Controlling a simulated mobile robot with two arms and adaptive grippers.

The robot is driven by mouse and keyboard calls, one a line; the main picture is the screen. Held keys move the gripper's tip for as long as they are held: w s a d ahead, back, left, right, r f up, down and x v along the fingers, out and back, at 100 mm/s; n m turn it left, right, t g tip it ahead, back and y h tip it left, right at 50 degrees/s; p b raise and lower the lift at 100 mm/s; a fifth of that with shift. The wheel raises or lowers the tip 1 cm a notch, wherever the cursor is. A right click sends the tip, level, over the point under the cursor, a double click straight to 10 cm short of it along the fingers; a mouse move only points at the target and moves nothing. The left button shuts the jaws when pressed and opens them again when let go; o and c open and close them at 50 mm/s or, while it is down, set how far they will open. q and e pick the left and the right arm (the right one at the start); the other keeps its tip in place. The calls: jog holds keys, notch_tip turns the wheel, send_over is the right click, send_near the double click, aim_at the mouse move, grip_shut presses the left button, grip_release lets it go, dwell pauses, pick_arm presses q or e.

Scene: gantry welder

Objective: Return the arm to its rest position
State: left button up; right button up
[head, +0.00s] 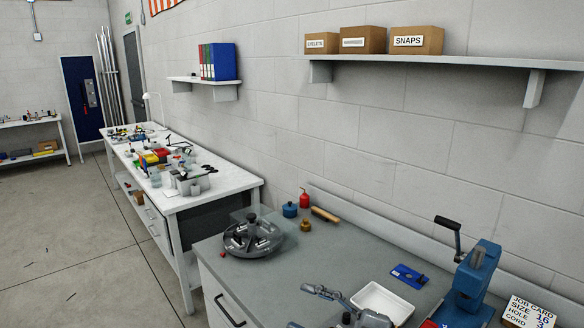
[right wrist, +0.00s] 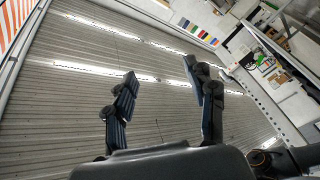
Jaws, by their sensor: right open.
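My right gripper (head: 300,306) shows at the bottom of the head view, above the front part of the grey bench (head: 335,258). Its two fingers are spread apart with nothing between them. In the right wrist view the open fingers (right wrist: 160,70) stand against the ribbed ceiling with its strip lights, so the wrist camera faces upward. Part of the gripper is cut off by the lower edge of the head view. My left arm and gripper are not in view.
A white tray (head: 396,297) lies just right of the gripper, with a blue hand press (head: 474,270) beyond it. A blue card (head: 409,276) and a job card (head: 527,314) are nearby. A round grey turntable (head: 252,238) stands at the left. The bench between is clear.

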jog(key=w+d+r+m+t+h, duration=0.1)
jog(key=w+d+m+t+h, duration=0.1)
jog(key=d+m+t+h, duration=1.1)
jog(key=s+d+f+m+g+h, duration=0.3)
jog(key=f+m+g, duration=0.15)
jog(key=f, duration=0.35)
jog(key=s+d+f+m+g+h, duration=0.3)
jog(key=s+d+f+m, duration=0.15)
jog(key=f, duration=0.25)
jog(key=s+a+f+g+y, duration=0.1)
jog(key=s+f+g, duration=0.45)
jog(key=s, duration=0.35)
jog(key=s+a+f+g+y, duration=0.15)
jog(key=s+f+g, duration=0.35)
jog(key=s, duration=0.5)
notch_tip(320, 180, down, 30)
jog(key=s+f+n+g+b, duration=0.1)
jog(key=b, duration=0.2)
jog(key=s+d+f+g+b, duration=0.1)
jog(key=s+d+f+b, duration=0.1)
jog(key=s+f, duration=1.5)
jog(key=shift+d+f+h+b, duration=0.3)
jog(key=shift+f+h, duration=0.15)
jog(key=shift+f, duration=0.15)
